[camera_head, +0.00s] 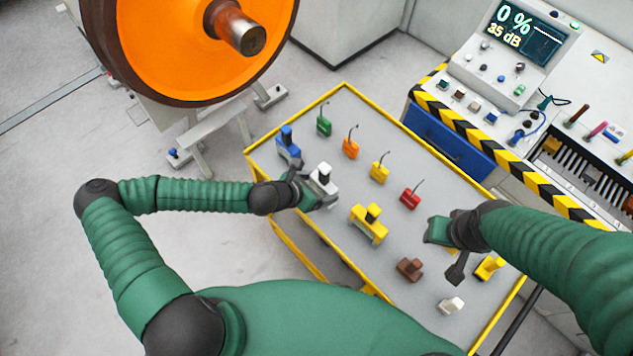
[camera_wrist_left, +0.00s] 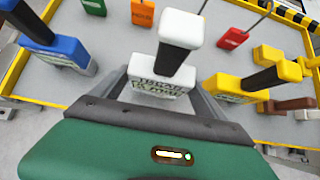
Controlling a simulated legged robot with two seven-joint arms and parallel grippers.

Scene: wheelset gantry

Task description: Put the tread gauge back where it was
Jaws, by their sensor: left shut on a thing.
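The tread gauge appears to be the white block with a dark grip and a printed label, partly blurred in the left wrist view (camera_wrist_left: 172,60). In the head view the white gauge (camera_head: 324,174) stands upright in the row between a blue gauge (camera_head: 288,146) and a yellow gauge (camera_head: 369,224). My left gripper (camera_head: 312,196) is shut on its lower part, with a finger on each side. I cannot tell whether its base touches the table. My right gripper (camera_head: 450,252) hangs over the right part of the table, apart from the gauges; its jaw opening is unclear.
The grey table (camera_head: 330,120) has a yellow rim. Green, orange, yellow and red tagged blocks stand behind the gauges; a brown block (camera_head: 410,268) and a small white block (camera_head: 451,305) stand near the front. An orange wheel (camera_head: 200,45) and a control desk (camera_head: 500,90) stand beyond.

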